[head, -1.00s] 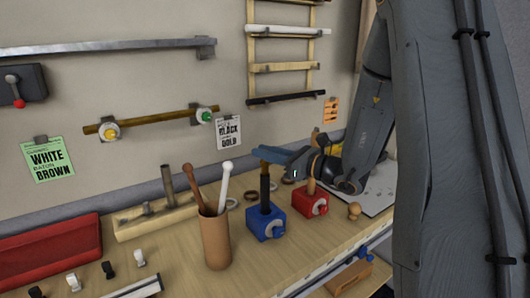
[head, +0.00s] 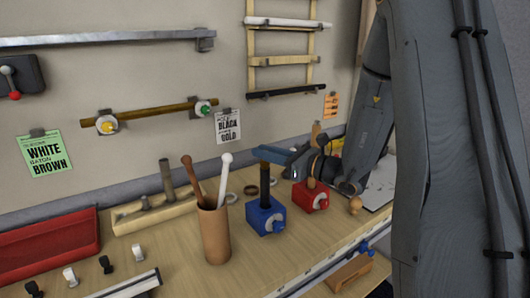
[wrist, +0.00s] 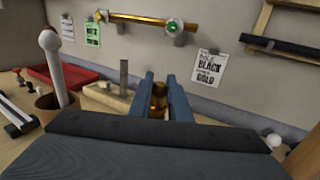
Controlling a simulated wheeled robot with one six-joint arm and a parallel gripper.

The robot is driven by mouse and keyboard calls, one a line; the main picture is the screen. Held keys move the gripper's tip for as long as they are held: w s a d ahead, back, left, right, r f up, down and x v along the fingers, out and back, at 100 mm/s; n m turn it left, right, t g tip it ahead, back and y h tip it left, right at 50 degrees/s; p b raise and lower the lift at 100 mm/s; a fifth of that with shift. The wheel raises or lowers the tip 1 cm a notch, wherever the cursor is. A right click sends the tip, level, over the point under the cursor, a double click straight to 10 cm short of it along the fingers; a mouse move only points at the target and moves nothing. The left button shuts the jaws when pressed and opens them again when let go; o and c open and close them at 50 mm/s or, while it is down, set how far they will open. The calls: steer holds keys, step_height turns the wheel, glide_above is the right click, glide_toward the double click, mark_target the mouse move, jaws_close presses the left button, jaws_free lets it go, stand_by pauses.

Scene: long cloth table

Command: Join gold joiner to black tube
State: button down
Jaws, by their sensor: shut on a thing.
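The black tube (head: 265,185) stands upright in the blue clamp block (head: 265,215) on the table. My gripper (head: 262,152) is directly over the tube's top end, its blue fingers level. In the wrist view the fingers (wrist: 166,88) are shut on the gold joiner (wrist: 158,97), a short shiny gold cylinder. In the head view the fingers hide the joiner, and the tube's top reaches up to them. I cannot tell whether the joiner sits around the tube's end or only touches it. The tube is hidden in the wrist view.
A red clamp block (head: 311,197) stands close right of the blue one. A brown cup (head: 215,235) with a white and a brown baton is at the left. A wooden stand (head: 150,212) and a red tray (head: 50,245) lie farther left. A white card (head: 228,127) reads black and gold.

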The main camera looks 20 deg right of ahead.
steer(key=shift+f+b, duration=0.3)
steer(key=shift+f, duration=0.2)
steer(key=c, duration=1.6)
jaws_free()
steer(key=shift+o, duration=0.2)
steer(key=b+v, duration=0.2)
steer(key=v, duration=0.5)
steer(key=shift+s+d, duration=0.25)
